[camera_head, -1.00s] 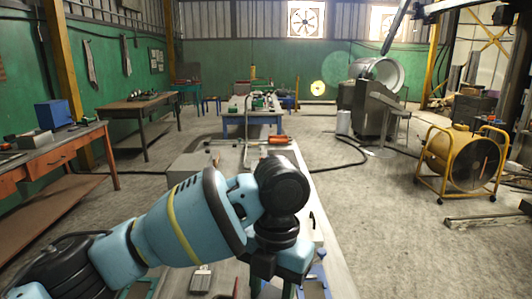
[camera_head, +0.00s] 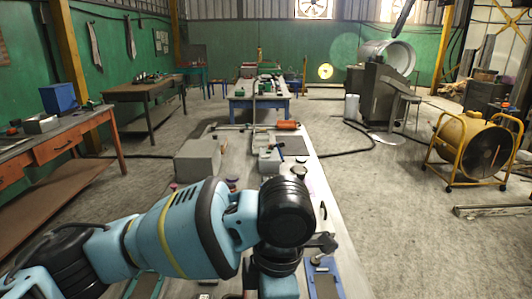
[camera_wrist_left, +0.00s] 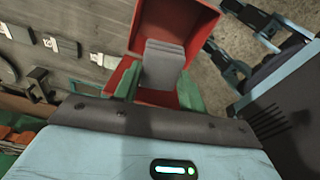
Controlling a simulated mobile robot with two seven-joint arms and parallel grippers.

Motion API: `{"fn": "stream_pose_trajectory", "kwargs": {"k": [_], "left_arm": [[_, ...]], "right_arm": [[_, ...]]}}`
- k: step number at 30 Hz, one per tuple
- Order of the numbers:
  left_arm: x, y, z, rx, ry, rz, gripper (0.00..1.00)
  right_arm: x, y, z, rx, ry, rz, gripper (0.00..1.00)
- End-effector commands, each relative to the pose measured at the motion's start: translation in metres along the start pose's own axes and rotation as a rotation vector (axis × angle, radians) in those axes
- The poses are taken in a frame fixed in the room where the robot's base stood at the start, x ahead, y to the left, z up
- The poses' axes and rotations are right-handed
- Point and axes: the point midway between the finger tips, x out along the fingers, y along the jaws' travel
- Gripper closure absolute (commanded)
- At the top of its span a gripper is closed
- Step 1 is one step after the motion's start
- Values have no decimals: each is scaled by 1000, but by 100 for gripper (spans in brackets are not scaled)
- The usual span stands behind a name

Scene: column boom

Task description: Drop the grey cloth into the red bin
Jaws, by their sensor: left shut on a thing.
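In the left wrist view the grey cloth (camera_wrist_left: 162,68) is held between the green fingertips of my left gripper (camera_wrist_left: 158,88), which is shut on it. The cloth shows as a folded, ribbed strip. The red bin (camera_wrist_left: 178,17) lies beyond the cloth, its red walls showing behind and to both sides of it. The cloth overlaps the bin in this picture; I cannot tell how high it is above the bin. In the head view my left arm crosses the lower middle, and its fingers, the cloth and the bin do not show clearly.
A long bench (camera_head: 325,215) runs away from me with a grey box (camera_head: 197,160), an orange roll (camera_head: 288,125) and a blue tray (camera_head: 322,277). A workbench (camera_head: 75,140) stands left, a yellow fan (camera_head: 470,148) right. Floor right of the bench is mostly clear.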

Motion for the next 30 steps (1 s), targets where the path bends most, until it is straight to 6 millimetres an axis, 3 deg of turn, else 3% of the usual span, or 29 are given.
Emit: {"fn": "stream_pose_trajectory", "kwargs": {"k": [15, 29, 30], "left_arm": [[51, 0, 6, -2, 1, -4, 81], [58, 0, 7, -2, 0, 0, 81], [58, 0, 7, -2, 0, 0, 56]], "right_arm": [[1, -3, 16, 8, -32, -6, 44], [1, -4, 18, 9, -34, -7, 44], [1, -4, 18, 9, -34, -7, 44]]}}
